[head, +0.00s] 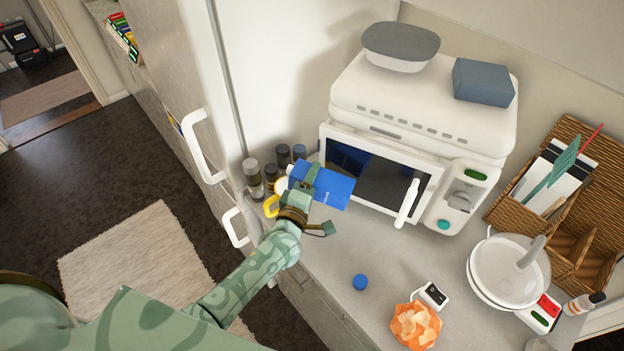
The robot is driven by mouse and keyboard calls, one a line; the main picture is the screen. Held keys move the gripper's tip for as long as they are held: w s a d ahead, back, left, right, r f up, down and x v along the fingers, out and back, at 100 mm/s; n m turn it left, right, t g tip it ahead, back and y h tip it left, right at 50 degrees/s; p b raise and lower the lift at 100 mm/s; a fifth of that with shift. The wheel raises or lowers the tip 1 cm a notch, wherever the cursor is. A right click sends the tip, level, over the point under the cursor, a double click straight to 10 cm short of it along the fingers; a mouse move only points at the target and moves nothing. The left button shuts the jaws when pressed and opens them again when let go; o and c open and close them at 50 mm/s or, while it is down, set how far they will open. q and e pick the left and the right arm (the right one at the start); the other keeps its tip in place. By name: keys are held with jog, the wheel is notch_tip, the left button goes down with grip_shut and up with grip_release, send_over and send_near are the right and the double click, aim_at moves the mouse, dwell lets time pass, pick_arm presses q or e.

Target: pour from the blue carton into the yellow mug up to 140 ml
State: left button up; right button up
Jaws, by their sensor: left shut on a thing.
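The blue carton (330,188) lies tilted on its side above the counter, in front of the microwave door. Its whitish end points left, toward the yellow mug. My left gripper (312,190) is shut on the carton. The yellow mug (271,206) stands under the carton's left end at the counter's left edge; its handle shows and much of the rest is hidden by the carton and gripper. I cannot see the level in the mug or any stream clearly. A blue cap (360,282) lies on the counter. My right gripper is not in view.
A white microwave (425,110) stands behind the carton, with several dark-topped jars (254,175) at its left. Counter around the cap is clear.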

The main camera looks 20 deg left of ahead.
pick_arm(q)
jog(key=shift+n, duration=0.5)
dwell(2.9)
jog(key=shift+d+n, duration=0.1)
jog(key=shift+n, duration=0.3)
dwell(2.7)
